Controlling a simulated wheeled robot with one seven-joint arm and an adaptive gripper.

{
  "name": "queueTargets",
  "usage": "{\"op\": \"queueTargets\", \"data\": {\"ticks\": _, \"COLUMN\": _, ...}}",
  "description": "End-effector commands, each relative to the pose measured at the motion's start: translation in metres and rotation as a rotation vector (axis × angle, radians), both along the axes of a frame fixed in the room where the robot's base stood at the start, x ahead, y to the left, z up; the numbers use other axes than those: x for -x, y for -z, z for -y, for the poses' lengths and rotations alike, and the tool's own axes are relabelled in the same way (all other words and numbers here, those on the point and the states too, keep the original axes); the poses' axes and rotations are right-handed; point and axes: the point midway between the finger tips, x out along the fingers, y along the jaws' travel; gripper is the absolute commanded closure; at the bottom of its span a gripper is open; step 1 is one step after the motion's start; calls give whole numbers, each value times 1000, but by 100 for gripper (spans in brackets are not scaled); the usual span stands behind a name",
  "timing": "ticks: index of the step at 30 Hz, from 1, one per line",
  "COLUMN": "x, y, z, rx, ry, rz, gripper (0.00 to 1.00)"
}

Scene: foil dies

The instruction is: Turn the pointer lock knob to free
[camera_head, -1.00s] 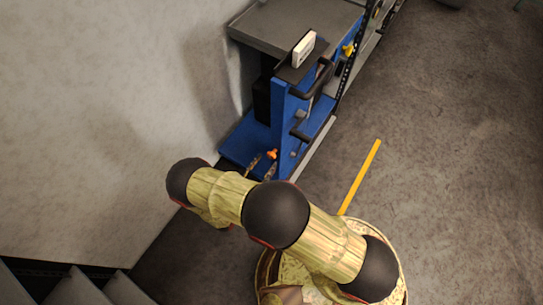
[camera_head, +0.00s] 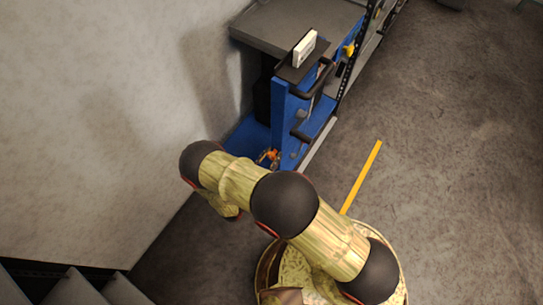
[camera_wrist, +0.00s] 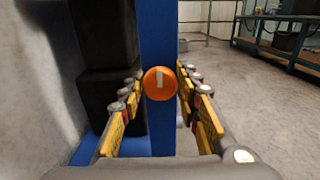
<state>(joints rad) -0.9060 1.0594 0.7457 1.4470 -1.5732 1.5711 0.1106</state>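The pointer lock knob (camera_wrist: 160,83) is a round orange knob with a pale upright pointer mark, on the front of a blue column (camera_wrist: 159,30) in the wrist view. My gripper (camera_wrist: 159,90) has its two yellow-and-black fingers spread, one on each side of the knob. A gap shows between the knob and each finger, and the gripper is empty. I cannot tell how far the fingertips are from the knob in depth. In the head view, a small orange patch at the fingertips (camera_head: 268,157) lies low by the blue machine (camera_head: 281,115); my arm partly hides that area.
Black blocks (camera_wrist: 105,60) stand left of the column in the wrist view. The machine has dark handles (camera_head: 303,132) and a white box (camera_head: 304,48) on top. A pale wall (camera_head: 100,120) runs close on the left. Open floor (camera_head: 450,180) lies to the right.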

Motion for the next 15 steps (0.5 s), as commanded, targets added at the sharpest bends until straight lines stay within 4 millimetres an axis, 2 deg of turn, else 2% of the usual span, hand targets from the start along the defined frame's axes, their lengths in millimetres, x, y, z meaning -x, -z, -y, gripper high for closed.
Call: {"op": "queueTargets", "data": {"ticks": 15, "x": 0, "y": 0, "z": 0, "rx": 0, "ry": 0, "rz": 0, "gripper": 97}}
